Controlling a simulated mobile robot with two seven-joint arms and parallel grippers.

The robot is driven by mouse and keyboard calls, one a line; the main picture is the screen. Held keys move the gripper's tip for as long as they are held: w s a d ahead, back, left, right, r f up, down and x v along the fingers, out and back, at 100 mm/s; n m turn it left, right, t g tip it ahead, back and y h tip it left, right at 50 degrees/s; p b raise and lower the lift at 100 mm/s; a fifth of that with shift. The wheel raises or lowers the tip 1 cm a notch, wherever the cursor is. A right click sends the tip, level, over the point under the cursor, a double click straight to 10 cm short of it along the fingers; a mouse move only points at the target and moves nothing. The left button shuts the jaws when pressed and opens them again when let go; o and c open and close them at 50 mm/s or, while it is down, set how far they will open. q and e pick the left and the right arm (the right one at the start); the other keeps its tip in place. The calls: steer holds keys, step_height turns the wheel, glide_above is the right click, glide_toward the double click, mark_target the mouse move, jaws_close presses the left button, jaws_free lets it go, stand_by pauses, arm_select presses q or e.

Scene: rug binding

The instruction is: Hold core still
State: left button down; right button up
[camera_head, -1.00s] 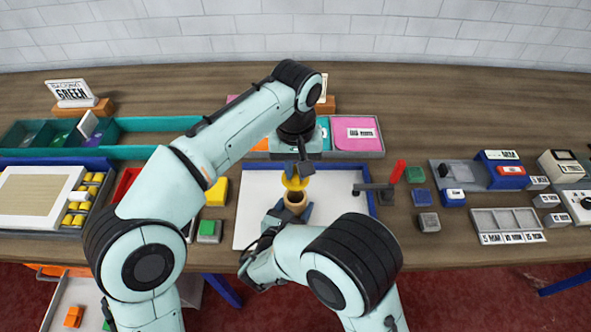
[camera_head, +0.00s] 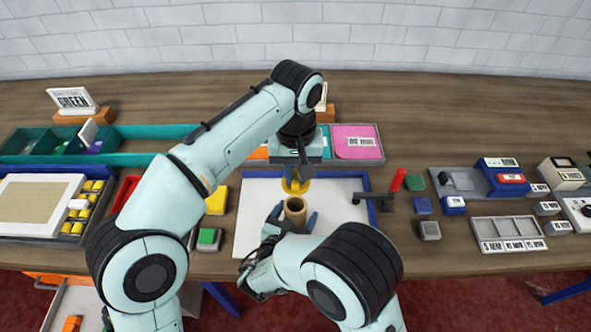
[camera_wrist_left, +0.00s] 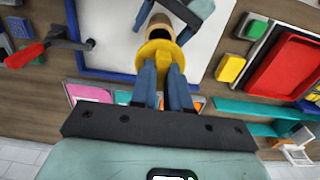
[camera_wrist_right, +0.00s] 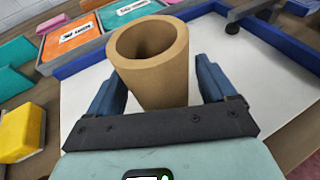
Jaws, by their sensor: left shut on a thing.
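The core, a brown hollow tube (camera_head: 295,211), stands upright on the white board of a blue-edged tray (camera_head: 345,190). It is large in the right wrist view (camera_wrist_right: 150,75). My right gripper (camera_wrist_right: 160,88) has one blue finger on each side of the core, with a visible gap at the right finger; it looks open around it. My left gripper (camera_wrist_left: 168,85) is shut on a yellow round flanged piece (camera_wrist_left: 160,55), which also shows just behind the core in the head view (camera_head: 296,187). The yellow piece appears close to the core's rim; contact cannot be told.
A red-handled lever (camera_head: 397,181) stands at the tray's right edge. A yellow block (camera_head: 217,200) and a green-topped block (camera_head: 208,238) lie left of the tray. A pink labelled card (camera_head: 355,142) lies in a bin behind. Grey trays (camera_head: 508,229) are further right.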

steer(key=shift+s, duration=0.1)
steer(key=v, duration=1.2)
steer(key=shift+d, duration=0.1)
